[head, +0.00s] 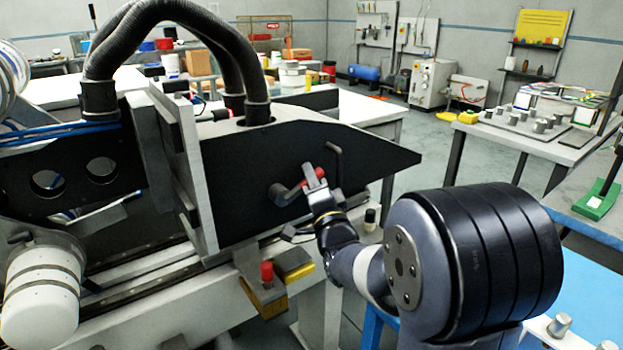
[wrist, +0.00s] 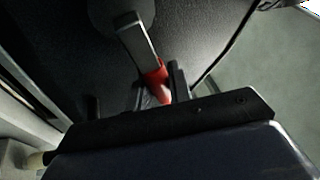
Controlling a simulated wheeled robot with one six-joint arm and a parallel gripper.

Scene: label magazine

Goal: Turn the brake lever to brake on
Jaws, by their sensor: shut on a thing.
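The brake lever (head: 293,190) sits on the black side panel (head: 250,167) of the machine in the head view. It has a round grey hub at its left end, and its arm slants up to the right to a red grip. In the wrist view the lever's grey arm (wrist: 138,42) runs down to the red grip (wrist: 157,76). My gripper (head: 316,180) is shut on the red grip; it also shows in the wrist view (wrist: 158,88), with a finger on each side of the red part. The fingers hide part of the grip.
A bent dark rod (head: 335,162) stands out from the panel just right of my gripper. A red knob (head: 267,271) on a yellow-edged block is below the panel. Thick black hoses (head: 175,12) arch over the machine. Open floor lies behind, to the right.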

